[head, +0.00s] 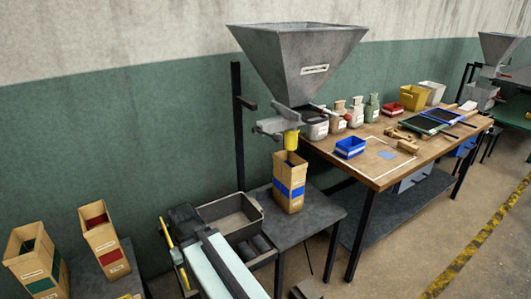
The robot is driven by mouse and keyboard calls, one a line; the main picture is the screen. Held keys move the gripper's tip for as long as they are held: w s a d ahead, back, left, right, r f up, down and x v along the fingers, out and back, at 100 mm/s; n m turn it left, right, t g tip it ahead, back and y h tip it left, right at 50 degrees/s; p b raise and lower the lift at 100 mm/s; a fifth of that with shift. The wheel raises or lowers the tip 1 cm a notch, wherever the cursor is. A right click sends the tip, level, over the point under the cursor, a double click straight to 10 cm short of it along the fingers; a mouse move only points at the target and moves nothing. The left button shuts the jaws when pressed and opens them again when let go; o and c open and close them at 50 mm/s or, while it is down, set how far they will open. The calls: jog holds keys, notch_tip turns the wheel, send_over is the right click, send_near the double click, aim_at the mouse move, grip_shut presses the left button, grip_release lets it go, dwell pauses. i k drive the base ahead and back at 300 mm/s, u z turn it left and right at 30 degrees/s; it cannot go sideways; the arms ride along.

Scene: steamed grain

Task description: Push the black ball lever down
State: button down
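A grey hopper (300,62) hangs over a small dark stand, with a grey gate mechanism (272,124) and a yellow spout (291,140) beneath it. A thin lever with a dark red ball end (347,117) reaches right from under the hopper. I cannot clearly make out a black ball on any lever; the mechanism is small here. An open cardboard carton with a blue band (289,188) stands upright on the stand, below the spout.
A wooden workbench (375,176) on the right holds a blue bin (350,147), several sacks, trays and tools. A grey tray (229,214) sits left of the carton. Cartons with green (42,286) and red (112,257) bands stand at lower left. Floor at lower right is clear.

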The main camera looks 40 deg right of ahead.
aim_at(277, 138)
jog(key=u, duration=1.05)
jog(key=i, duration=0.4)
jog(key=u, duration=0.4)
